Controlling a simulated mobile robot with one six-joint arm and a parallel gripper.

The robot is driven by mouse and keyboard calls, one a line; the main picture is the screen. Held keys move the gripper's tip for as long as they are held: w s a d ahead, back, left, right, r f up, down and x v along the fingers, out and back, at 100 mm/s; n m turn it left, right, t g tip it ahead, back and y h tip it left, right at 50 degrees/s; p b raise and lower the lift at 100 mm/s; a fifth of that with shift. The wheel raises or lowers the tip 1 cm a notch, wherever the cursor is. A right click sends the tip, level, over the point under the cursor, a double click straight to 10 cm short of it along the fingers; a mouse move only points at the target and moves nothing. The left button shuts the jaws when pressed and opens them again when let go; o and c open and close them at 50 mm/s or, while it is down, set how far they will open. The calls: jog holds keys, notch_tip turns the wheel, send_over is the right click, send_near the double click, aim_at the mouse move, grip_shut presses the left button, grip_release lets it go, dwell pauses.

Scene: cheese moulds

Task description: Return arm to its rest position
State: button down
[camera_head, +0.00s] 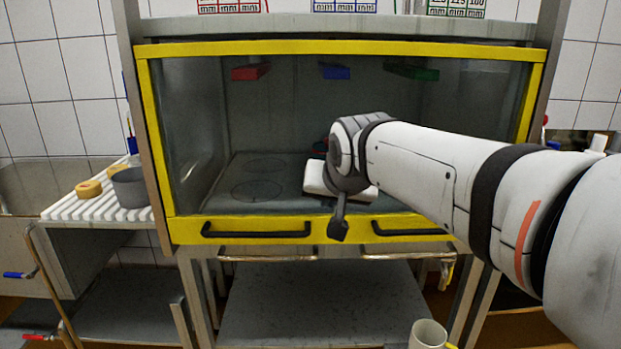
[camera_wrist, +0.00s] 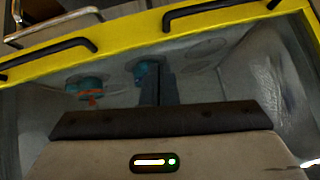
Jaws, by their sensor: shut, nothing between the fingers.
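My arm reaches in from the right in the head view. My gripper (camera_head: 339,229) hangs at its end, in front of the yellow-framed cabinet (camera_head: 342,228), between its two black handles. A narrow dark finger part points down and holds nothing. In the wrist view, the light gripper body with a dark bar fills the bottom, and a narrow grey part (camera_wrist: 165,88) rises from the bar, with no gap seen. The cabinet's yellow edge and black handles cross the top of the wrist view. Whether the gripper touches the cabinet cannot be told.
Left of the cabinet, a white ribbed board (camera_head: 95,207) holds a grey mould (camera_head: 130,188) and a yellow round piece (camera_head: 88,188). A grey lower shelf (camera_head: 320,300) looks bare. A pale cup (camera_head: 428,334) stands at the bottom right. Red, blue and green blocks show at the cabinet's top.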

jog(key=s+d+g+p, duration=0.3)
jog(key=s+d+p, duration=0.2)
jog(key=s+p, duration=0.4)
jog(key=s+d+g+h+p, duration=0.1)
jog(key=s+d+g+p, duration=0.2)
jog(key=s+d+p, duration=0.2)
jog(key=s+p, duration=0.3)
jog(key=s, duration=0.3)
jog(key=shift+d+f+n+h+p, duration=0.2)
jog(key=shift+n+h+p, duration=0.1)
jog(key=shift+n+p, duration=0.1)
dwell(0.3)
